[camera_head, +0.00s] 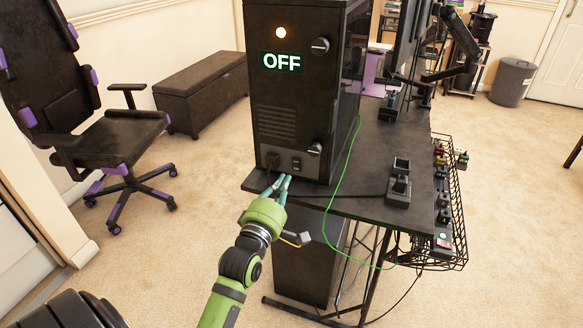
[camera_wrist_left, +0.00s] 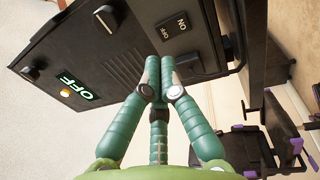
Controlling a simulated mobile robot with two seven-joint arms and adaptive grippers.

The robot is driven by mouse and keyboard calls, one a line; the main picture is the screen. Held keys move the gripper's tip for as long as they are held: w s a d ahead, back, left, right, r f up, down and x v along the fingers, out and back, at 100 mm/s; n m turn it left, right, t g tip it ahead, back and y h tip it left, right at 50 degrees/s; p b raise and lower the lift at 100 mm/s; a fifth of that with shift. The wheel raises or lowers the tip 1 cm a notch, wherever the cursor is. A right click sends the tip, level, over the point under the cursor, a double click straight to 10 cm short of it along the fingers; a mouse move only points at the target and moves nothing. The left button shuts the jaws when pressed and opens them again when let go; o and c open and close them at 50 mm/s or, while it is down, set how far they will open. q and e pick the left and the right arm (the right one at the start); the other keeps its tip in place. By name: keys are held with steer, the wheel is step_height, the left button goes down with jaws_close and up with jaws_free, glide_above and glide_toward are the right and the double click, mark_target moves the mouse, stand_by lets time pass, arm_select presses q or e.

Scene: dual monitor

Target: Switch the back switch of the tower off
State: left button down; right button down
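The black computer tower (camera_head: 284,120) stands on the desk, its back panel facing me. A lit OFF label (camera_head: 282,62) and a glowing amber lamp (camera_head: 281,32) show on the panel. The small back switch (camera_head: 296,164) sits low on it; in the left wrist view the switch (camera_wrist_left: 172,29) has ON and OFF marks beside it. My green left gripper (camera_head: 275,184) is just below the switch, with its fingertips (camera_wrist_left: 160,62) together and nothing seen between them. Whether they touch the panel I cannot tell. My right gripper is not in view.
A green cable (camera_head: 347,170) hangs over the black desk (camera_head: 385,150). A small device (camera_head: 399,185) stands on the desk at right. An office chair (camera_head: 105,135) and a chest (camera_head: 203,92) stand at left.

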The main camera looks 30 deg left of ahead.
mark_target(295, 160)
arm_select(q)
steer(key=x, duration=0.5)
steer(key=shift+w, duration=0.4)
steer(key=shift+r, duration=0.1)
